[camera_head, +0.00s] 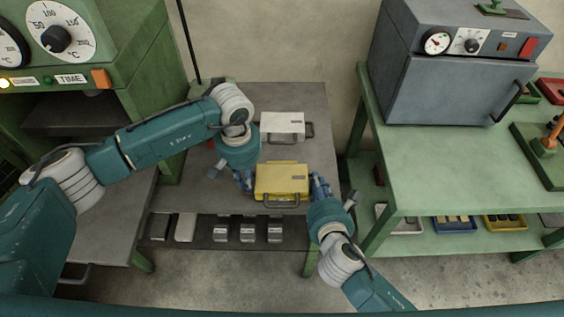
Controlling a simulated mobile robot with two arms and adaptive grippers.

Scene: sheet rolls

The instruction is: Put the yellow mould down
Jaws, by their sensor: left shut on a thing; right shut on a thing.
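The yellow mould (281,180) is a flat box with a dark handle along its front. It is at the front part of the grey table, between my two grippers. My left gripper (244,181) is shut on its left side. My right gripper (320,186) is shut on its right side. The mould looks level. I cannot tell whether its underside touches the table, as its lower edge is seen from above.
A white mould (282,124) with a dark handle lies behind on the grey table (310,98). A green press (125,50) stands at the left. A grey oven (445,88) sits on the green bench (420,160) at the right. Several metal blocks (248,230) lie on the lower shelf.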

